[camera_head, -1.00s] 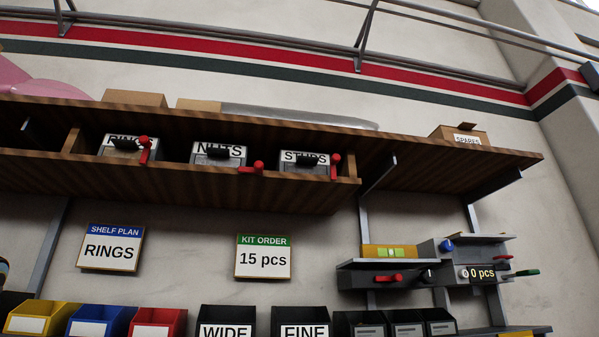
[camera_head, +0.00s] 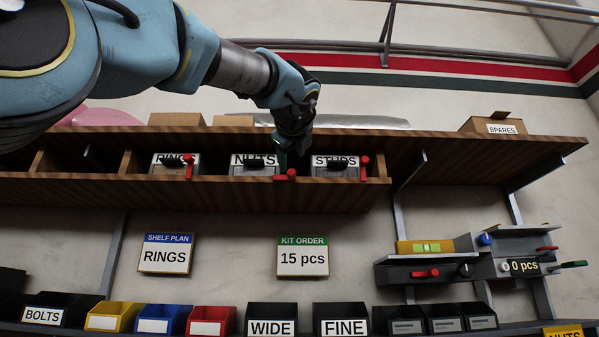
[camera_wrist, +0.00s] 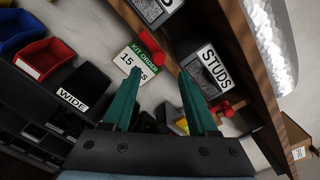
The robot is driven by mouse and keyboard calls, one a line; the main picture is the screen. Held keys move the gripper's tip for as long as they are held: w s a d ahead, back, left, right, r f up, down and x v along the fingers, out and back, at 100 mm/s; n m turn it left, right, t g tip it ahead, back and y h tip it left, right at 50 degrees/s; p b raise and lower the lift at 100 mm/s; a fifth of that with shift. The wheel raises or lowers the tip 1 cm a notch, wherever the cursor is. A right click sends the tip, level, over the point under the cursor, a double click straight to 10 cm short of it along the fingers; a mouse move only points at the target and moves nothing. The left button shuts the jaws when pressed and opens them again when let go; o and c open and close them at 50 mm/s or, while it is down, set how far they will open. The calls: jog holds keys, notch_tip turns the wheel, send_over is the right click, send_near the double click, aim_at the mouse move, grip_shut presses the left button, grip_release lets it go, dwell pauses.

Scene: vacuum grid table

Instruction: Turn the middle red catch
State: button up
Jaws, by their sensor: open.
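The middle red catch (camera_head: 286,175) is on the shelf front, at the lower right of the NUTS drawer (camera_head: 253,165). It lies roughly sideways, while the red catches by RINGS (camera_head: 189,167) and STUDS (camera_head: 364,167) stand upright. My gripper (camera_head: 291,156) is just above the middle catch in the head view; any gap in depth is hard to judge. In the wrist view my gripper (camera_wrist: 160,76) has its two green fingers apart with nothing held. The STUDS drawer (camera_wrist: 210,72) and its red catch (camera_wrist: 226,108) show right of the fingers there.
The wooden shelf (camera_head: 460,150) runs above and below the drawers. The STUDS drawer and its catch are close on the right. Signs for RINGS (camera_head: 166,254) and the kit order (camera_head: 302,257) hang below, above a row of bins. Wall space between is clear.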

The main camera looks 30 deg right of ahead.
aim_at(292, 172)
jog(key=p+x, duration=0.2)
jog(key=x, duration=0.7)
jog(key=shift+f+p, duration=0.1)
jog(key=shift+p, duration=0.25)
grip_shut()
